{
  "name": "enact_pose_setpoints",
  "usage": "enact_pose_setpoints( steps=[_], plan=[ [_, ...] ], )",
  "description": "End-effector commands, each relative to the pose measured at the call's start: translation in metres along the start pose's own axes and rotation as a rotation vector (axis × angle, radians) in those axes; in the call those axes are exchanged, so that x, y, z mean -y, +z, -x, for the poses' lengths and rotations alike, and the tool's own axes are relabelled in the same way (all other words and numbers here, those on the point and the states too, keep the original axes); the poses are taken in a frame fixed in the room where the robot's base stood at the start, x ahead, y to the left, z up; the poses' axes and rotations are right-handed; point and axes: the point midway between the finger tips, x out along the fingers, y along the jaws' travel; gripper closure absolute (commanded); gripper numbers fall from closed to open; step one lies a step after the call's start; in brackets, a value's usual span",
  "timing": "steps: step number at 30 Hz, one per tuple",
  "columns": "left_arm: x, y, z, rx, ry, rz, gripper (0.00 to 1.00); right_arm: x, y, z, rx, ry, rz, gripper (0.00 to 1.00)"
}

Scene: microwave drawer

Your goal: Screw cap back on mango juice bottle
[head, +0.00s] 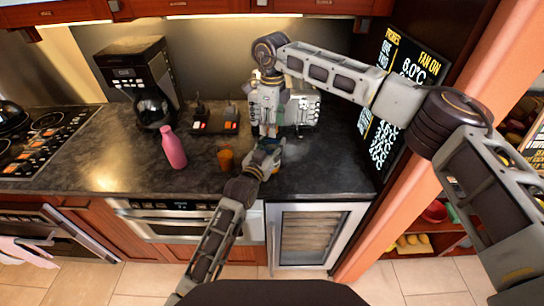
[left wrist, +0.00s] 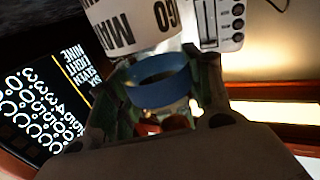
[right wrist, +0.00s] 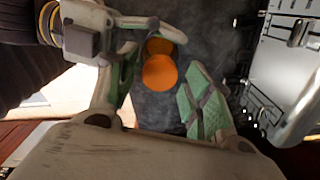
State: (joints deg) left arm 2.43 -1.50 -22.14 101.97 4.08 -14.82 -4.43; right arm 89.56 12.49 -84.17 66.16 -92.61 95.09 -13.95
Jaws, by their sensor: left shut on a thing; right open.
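The mango juice bottle (left wrist: 130,25) has a white label with dark lettering and fills the top of the left wrist view. A blue ring (left wrist: 160,88) beside the label is between the fingers of my left gripper (left wrist: 163,95), which is shut on the bottle there. In the head view my left gripper (head: 265,152) is low over the counter and the bottle is largely hidden. My right gripper (right wrist: 160,95) is open and points down. A round orange thing (right wrist: 161,73) shows between its fingers; I cannot tell whether it is the cap or whether it touches them.
A pink bottle (head: 173,150) and an orange cup-like thing (head: 226,160) stand on the dark counter (head: 110,178), left of my grippers. A coffee maker (head: 140,75) stands at the back left. A metallic appliance (right wrist: 290,75) is close beside my right gripper. The counter's front left is clear.

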Motion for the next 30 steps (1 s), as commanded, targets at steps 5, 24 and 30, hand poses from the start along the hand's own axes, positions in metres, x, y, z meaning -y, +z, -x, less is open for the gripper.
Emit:
enact_pose_setpoints(
  steps=[5, 24, 30],
  plan=[
    [0.0, 0.0003, 0.0, 0.001, 0.0, 0.0, 1.0, 0.0, -0.0001, -0.0043, 0.0, 0.0, 0.0, 0.49],
    [0.0, 0.0003, 0.0, 0.001, 0.0, 0.0, 1.0, 0.0001, 0.0, -0.0039, 0.0, -0.001, 0.0, 0.99],
    [0.0, 0.0003, 0.0, 0.001, 0.0, 0.0, 1.0, 0.0002, 0.0, -0.0039, 0.0, -0.001, 0.0, 0.63]
  ],
)
